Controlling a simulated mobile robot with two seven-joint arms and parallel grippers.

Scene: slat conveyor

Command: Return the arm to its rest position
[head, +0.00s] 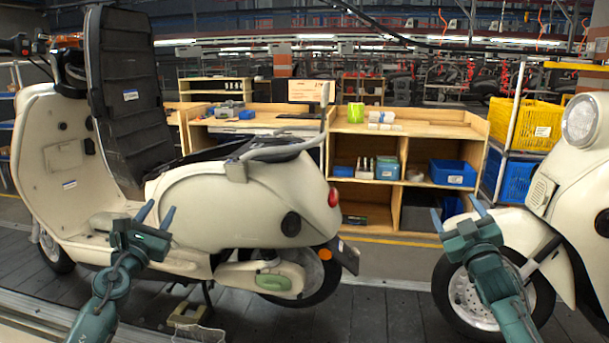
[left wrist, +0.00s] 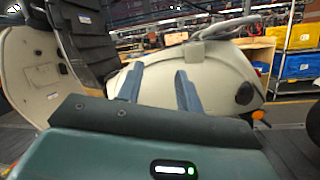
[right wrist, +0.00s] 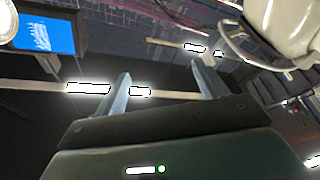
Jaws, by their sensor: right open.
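My left gripper (head: 156,214) is raised in front of the cream scooter (head: 250,200) on the left. Its two fingers stand apart with nothing between them, as the left wrist view (left wrist: 158,85) also shows. My right gripper (head: 457,212) is raised in front of the front wheel of a second cream scooter (head: 518,235) at the right. Its fingers are apart and empty, also in the right wrist view (right wrist: 162,85). In the head view neither gripper holds anything.
Behind stands a wooden workbench (head: 400,125) with shelves and bins. A yellow crate (head: 525,122) sits on a rack at right. The slat conveyor floor (head: 385,315) between the scooters is clear.

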